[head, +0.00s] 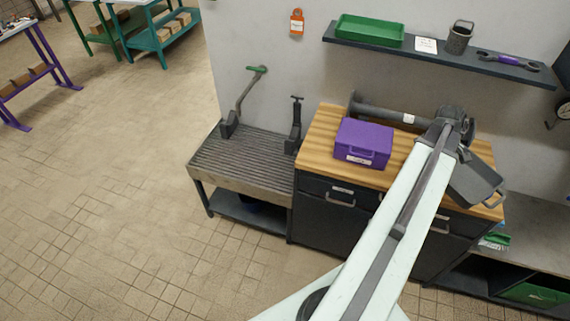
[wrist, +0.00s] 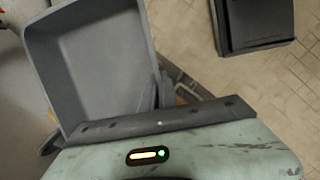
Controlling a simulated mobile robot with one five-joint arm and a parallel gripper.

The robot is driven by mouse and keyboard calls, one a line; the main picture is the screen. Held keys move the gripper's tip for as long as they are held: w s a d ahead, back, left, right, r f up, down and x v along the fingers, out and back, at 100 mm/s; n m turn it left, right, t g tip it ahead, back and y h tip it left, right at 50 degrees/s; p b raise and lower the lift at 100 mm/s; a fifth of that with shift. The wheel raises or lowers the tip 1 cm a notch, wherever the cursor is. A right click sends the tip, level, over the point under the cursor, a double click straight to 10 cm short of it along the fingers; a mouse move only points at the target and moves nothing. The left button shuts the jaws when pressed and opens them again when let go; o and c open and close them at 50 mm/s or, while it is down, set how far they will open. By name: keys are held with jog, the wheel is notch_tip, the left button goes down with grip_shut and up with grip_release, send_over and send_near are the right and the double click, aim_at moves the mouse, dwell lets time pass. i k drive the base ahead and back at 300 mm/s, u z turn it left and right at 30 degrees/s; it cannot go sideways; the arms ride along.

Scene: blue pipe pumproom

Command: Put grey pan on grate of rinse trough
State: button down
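The grey pan (head: 474,184) is at the right end of the wood-topped cabinet in the head view, tilted, with a loop handle at its lower right. In the wrist view the pan (wrist: 95,65) fills the upper left, its inside empty. My gripper (head: 464,152) is at the pan's upper edge; in the wrist view its fingers (wrist: 156,92) appear closed on the pan's near right wall. Whether the pan touches the worktop is unclear. The rinse trough (head: 240,178) stands left of the cabinet; its slatted grey grate (head: 245,152) is bare in the middle.
A green-handled lever (head: 245,95) and a dark tap (head: 295,125) rise at the grate's back and right. A purple case (head: 363,143) and a grey pipe piece (head: 385,112) lie on the worktop (head: 318,140). A wall shelf (head: 430,57) hangs above. Floor at left is free.

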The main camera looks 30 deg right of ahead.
aim_at(246, 163)
jog(key=z, duration=0.15)
jog(key=k, duration=0.35)
jog(key=u, duration=0.95)
jog(key=i, duration=1.5)
jog(key=u, duration=0.75)
jog(key=i, duration=1.1)
jog(key=z, duration=0.1)
